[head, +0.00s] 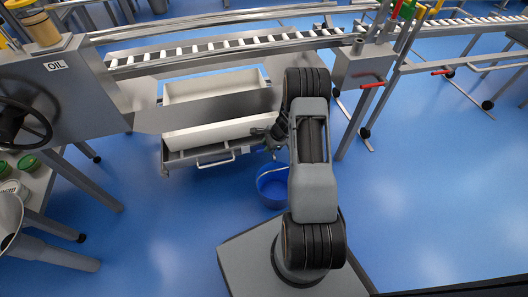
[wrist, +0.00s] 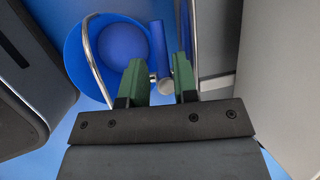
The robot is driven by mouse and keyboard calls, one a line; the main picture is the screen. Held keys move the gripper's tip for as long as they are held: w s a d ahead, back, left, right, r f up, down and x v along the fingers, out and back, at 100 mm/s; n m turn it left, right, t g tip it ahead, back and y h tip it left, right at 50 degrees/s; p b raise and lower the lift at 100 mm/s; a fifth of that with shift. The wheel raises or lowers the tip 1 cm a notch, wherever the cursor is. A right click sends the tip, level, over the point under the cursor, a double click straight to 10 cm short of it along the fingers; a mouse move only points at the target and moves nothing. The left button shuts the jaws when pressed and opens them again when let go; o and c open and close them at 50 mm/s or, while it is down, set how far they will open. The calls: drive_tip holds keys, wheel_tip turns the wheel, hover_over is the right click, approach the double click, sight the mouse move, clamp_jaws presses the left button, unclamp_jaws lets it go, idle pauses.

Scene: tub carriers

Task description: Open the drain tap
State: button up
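The drain tap shows in the wrist view as a blue bar-shaped handle (wrist: 158,45) with a round metal end (wrist: 166,87). My gripper (wrist: 157,62) has its two green fingers apart, one on each side of the handle in the picture. I cannot tell whether either finger touches it. In the head view my gripper (head: 264,134) is at the right end of the pale tub (head: 215,134), and the tap cannot be made out clearly there. A blue bucket (head: 271,191) stands on the floor below; it also shows in the wrist view (wrist: 75,62).
The bucket's metal bail (wrist: 90,60) rises left of the fingers. A bright metal rod (wrist: 194,40) runs close to the right finger. The tub carrier has a front handle (head: 215,161). Red levers (head: 373,85) are on the right frame. Blue floor at right is clear.

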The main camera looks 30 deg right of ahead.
drive_tip(key=shift+b+x, duration=0.4)
drive_tip(key=shift+x, duration=1.05)
clamp_jaws()
drive_tip(key=shift+a, duration=0.1)
